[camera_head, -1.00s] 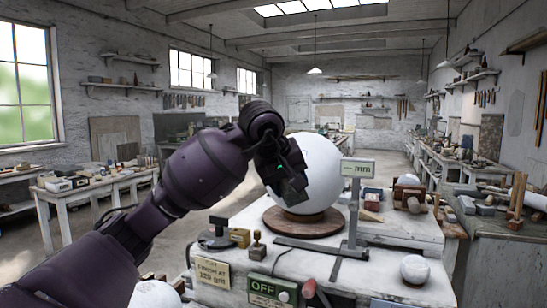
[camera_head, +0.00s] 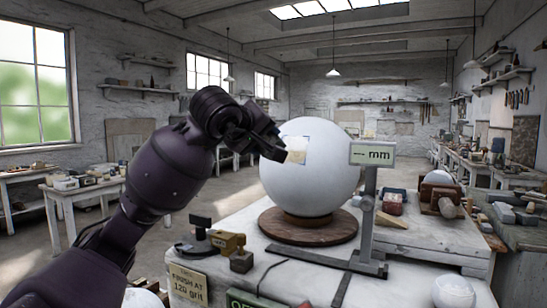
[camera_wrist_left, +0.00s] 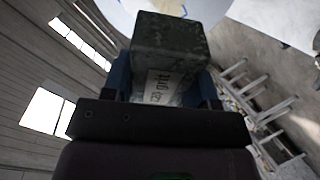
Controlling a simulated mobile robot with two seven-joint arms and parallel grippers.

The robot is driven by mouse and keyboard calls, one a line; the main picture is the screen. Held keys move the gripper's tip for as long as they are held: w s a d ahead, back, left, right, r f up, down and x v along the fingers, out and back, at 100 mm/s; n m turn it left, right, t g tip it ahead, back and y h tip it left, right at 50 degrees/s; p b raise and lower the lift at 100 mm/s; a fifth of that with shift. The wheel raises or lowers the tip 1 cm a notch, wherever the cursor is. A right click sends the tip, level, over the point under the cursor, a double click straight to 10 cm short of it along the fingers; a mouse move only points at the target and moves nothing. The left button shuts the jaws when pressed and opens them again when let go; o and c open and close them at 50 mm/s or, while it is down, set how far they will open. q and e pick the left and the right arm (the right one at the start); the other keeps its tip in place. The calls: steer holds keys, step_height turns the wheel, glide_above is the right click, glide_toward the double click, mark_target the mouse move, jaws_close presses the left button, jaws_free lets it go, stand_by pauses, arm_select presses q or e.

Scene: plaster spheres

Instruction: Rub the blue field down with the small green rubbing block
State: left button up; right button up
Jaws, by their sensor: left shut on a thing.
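A big white plaster sphere (camera_head: 325,185) stands on a round brown wooden base. On its upper left face is a small blue-edged field (camera_head: 304,142) with a tan patch low in it, partly hidden by my gripper. My left gripper (camera_head: 274,152) is at the sphere's left side, beside the field. In the left wrist view it is shut on a dark grey-green block (camera_wrist_left: 168,42) with a white "grit" label; the sphere (camera_wrist_left: 215,8) shows behind the block. I cannot tell whether the block touches the sphere. My right gripper is not in view.
A gauge stand with a "mm" sign (camera_head: 372,154) rises just right of the sphere. Small tools and blocks (camera_head: 228,243) stand on the bench at front left. A small white ball (camera_head: 453,292) lies at front right.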

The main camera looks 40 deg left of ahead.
arm_select(q)
steer(key=shift+w+f, duration=0.4)
steer(key=shift+f, duration=0.15)
steer(key=shift+w+a+f+b, duration=0.2)
steer(key=shift+w+b, duration=0.1)
steer(key=shift+w, duration=0.25)
steer(key=shift+d+b+x, duration=0.15)
steer(key=shift+b+x, duration=0.15)
steer(key=shift+x, duration=0.95)
steer(key=shift+d+b+x, duration=0.15)
steer(key=shift+b+x, duration=0.15)
steer(key=shift+x, duration=0.95)
steer(key=shift+w+f, duration=0.35)
steer(key=shift+w, duration=0.05)
